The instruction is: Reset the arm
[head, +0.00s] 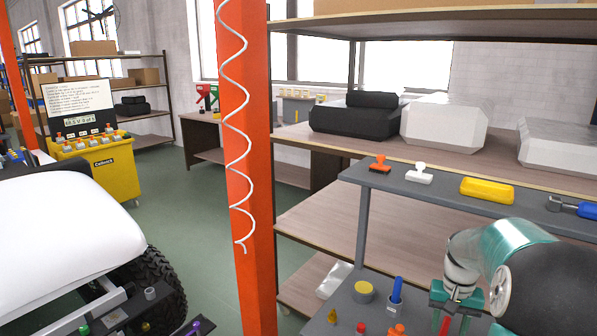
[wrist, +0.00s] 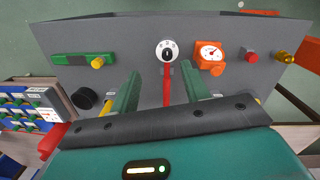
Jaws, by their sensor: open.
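My gripper (head: 458,318) is at the lower right of the head view, beside the grey shelf cart and pointing down. In the wrist view its two green fingers (wrist: 160,78) stand well apart, so it is open. A slim red part (wrist: 167,86) shows between the fingers, below a round white dial (wrist: 168,50) on a grey panel. I cannot tell whether the fingers touch it. My arm's teal and dark links fill the lower right of the head view and hide part of the cart.
The grey panel (wrist: 130,75) also carries an orange gauge (wrist: 210,56) and a black knob (wrist: 88,97). The cart's upper shelf (head: 450,190) holds a yellow block (head: 487,190). An orange post (head: 250,170) stands mid-view. Green floor (head: 185,215) is open to its left.

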